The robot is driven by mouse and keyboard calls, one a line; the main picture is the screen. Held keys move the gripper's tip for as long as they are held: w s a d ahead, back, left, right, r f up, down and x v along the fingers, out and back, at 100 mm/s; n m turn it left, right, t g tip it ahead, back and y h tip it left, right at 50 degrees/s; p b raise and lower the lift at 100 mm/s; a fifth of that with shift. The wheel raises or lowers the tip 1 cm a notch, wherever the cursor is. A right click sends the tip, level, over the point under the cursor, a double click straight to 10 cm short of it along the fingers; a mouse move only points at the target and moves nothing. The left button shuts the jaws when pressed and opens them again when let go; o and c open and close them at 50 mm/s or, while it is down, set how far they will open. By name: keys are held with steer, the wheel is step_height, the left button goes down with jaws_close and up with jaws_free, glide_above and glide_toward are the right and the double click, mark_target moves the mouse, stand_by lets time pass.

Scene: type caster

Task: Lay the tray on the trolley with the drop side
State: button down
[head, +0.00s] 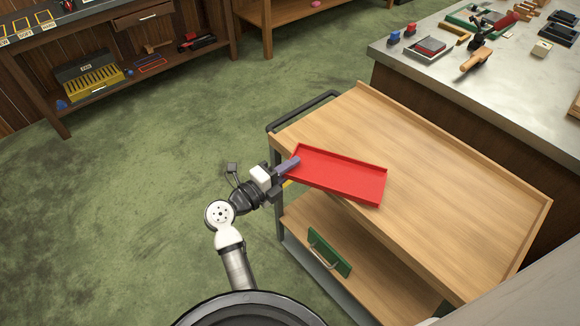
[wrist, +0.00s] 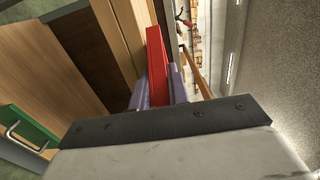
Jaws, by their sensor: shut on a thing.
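The red tray (head: 340,176) is a shallow rectangle with a low rim. My gripper (head: 290,164) is shut on its left end, with purple-grey fingers on either side of the tray wall. The wrist view shows the tray (wrist: 157,65) edge-on between the fingers (wrist: 158,90). The trolley (head: 430,180) has a wooden top with a raised rim at the back and right. The tray is over the front left part of this top, its left end near the edge. I cannot tell whether it touches the wood.
A green panel with a metal handle (head: 329,251) is at the trolley's lower shelf. A black push handle (head: 303,110) is at the trolley's left end. A grey-topped bench (head: 400,62) with tools stands behind. Most of the trolley top is bare.

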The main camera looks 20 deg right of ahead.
steer(key=c, duration=1.3)
jaws_free()
steer(key=shift+f, duration=0.1)
steer(key=shift+c, duration=0.2)
steer(key=b+v, duration=0.2)
steer(key=v, duration=1)
